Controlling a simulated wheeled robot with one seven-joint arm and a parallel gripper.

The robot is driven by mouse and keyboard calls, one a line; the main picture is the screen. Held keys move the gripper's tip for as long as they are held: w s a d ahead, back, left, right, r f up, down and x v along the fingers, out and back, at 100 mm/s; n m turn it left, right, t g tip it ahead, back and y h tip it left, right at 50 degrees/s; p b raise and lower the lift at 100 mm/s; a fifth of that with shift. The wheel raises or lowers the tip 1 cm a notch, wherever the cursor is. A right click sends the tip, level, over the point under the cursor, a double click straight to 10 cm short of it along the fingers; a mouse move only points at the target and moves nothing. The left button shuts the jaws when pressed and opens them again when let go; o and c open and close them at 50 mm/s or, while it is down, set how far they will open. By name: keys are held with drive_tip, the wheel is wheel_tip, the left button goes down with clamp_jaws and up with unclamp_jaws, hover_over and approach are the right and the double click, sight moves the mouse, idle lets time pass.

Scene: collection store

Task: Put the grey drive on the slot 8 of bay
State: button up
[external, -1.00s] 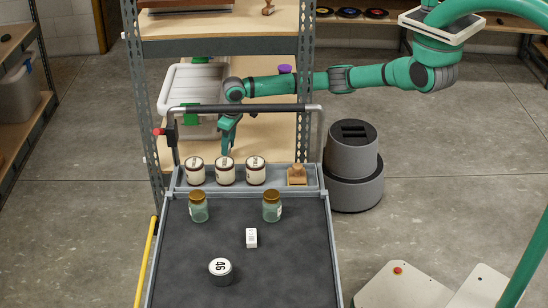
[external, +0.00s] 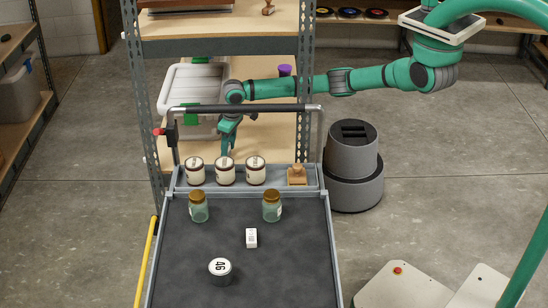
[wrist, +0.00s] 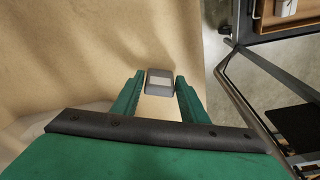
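The grey drive (wrist: 160,81) is a small block with a lighter label. It lies on the wooden shelf board (wrist: 85,55) in the wrist view. My gripper (wrist: 160,77) is open, with one finger on each side of the drive near the fingertips. I see gaps on both sides, so the fingers are not closed on it. In the external view my gripper (external: 227,146) points down over the lower shelf behind the cart, and I cannot make out the drive there. I cannot identify the bay or its slot 8 in either view.
The cart (external: 180,250) stands in front of the shelf, with a handle bar (external: 260,108) near my gripper.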

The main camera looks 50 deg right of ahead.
drive_tip(key=shift+o, duration=1.3)
wheel_tip(320, 180, up, 11)
drive_tip(key=s, duration=0.1)
drive_tip(key=shift+s+d+f, duration=0.15)
drive_tip(key=shift+s+d, duration=0.05)
drive_tip(key=shift+d, duration=0.15)
